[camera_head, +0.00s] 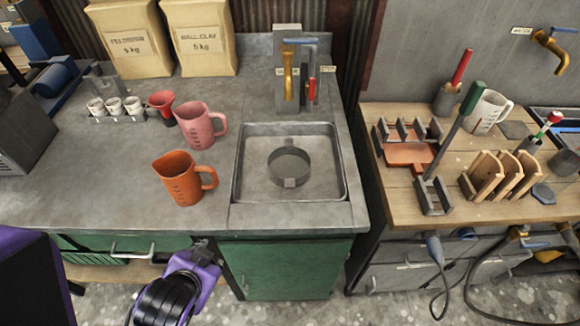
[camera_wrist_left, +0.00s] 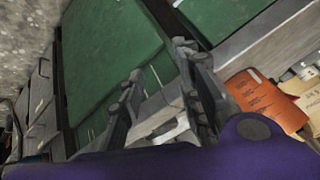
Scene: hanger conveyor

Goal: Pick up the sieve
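A round grey ring-shaped item with a small tab at its front, which looks like the sieve (camera_head: 289,167), sits in the sink basin (camera_head: 341,190) in the head view. Whether it has a mesh is too small to tell. My left gripper (camera_head: 205,250) is low in front of the counter, left of and below the sink, well apart from the sieve. In the left wrist view its two fingers (camera_wrist_left: 158,62) stand apart with nothing between them, facing the green cabinet front (camera_wrist_left: 105,50). The sieve does not show there. My right gripper is not in view.
An orange jug (camera_head: 178,180) and a pink jug (camera_head: 196,125) stand on the counter left of the sink. Brass taps (camera_head: 288,75) rise behind the basin. A wooden bench (camera_head: 400,195) with racks and tools stands right, across a gap. The counter's front left is clear.

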